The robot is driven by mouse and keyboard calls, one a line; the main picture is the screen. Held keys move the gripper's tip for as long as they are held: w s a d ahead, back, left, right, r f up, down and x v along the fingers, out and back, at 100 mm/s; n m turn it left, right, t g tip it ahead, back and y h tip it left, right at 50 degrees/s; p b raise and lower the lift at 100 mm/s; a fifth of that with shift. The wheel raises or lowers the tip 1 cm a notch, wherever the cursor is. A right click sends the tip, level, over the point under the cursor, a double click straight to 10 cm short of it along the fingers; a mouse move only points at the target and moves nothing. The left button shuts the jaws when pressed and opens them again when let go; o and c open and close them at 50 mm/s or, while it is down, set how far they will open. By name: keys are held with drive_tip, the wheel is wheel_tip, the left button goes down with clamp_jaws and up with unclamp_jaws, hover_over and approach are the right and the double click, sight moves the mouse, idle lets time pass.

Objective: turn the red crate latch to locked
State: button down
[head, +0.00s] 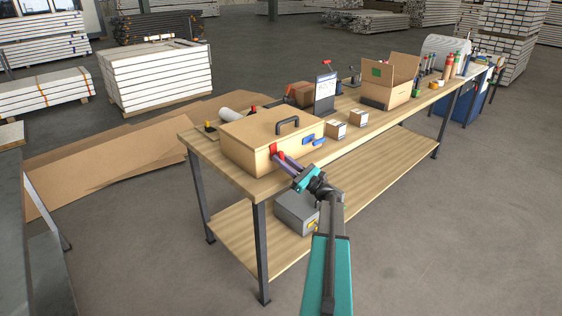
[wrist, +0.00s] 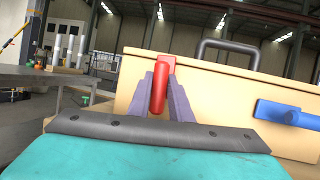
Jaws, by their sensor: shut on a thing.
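The wooden crate (head: 247,148) sits on the near end of the workbench, with a dark handle (head: 288,125) on its lid. The red crate latch (wrist: 159,86) is on the crate's front face, toward the left in the wrist view, and stands roughly upright with a slight tilt. It also shows in the head view (head: 273,149). My gripper (wrist: 160,95) is at the latch, its two grey-purple fingers one on each side, shut on it. The fingers hide the latch's lower sides. In the head view my gripper (head: 279,156) reaches in from the front.
Blue latches (head: 313,140) sit on the crate's front, right of the red one; one shows large in the wrist view (wrist: 288,114). Small cartons (head: 336,129), a dark sign (head: 325,93) and an open box (head: 388,83) stand farther along the workbench (head: 262,186). A grey case (head: 296,211) is on the lower shelf.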

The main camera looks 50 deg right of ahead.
drive_tip(key=shift+a+f+m+h, duration=0.15)
drive_tip(key=shift+f+m+h, duration=0.2)
drive_tip(key=shift+m, duration=0.35)
drive_tip(key=c, duration=1.8)
unclamp_jaws()
drive_tip(key=shift+r, duration=0.1)
drive_tip(key=shift+o, duration=0.8)
drive_tip(key=shift+r, duration=0.1)
drive_tip(key=shift+s, duration=0.1)
drive_tip(key=b+v, duration=0.3)
drive_tip(key=v, duration=1)
drive_tip(key=shift+s+f, duration=0.2)
drive_tip(key=shift+s, duration=0.05)
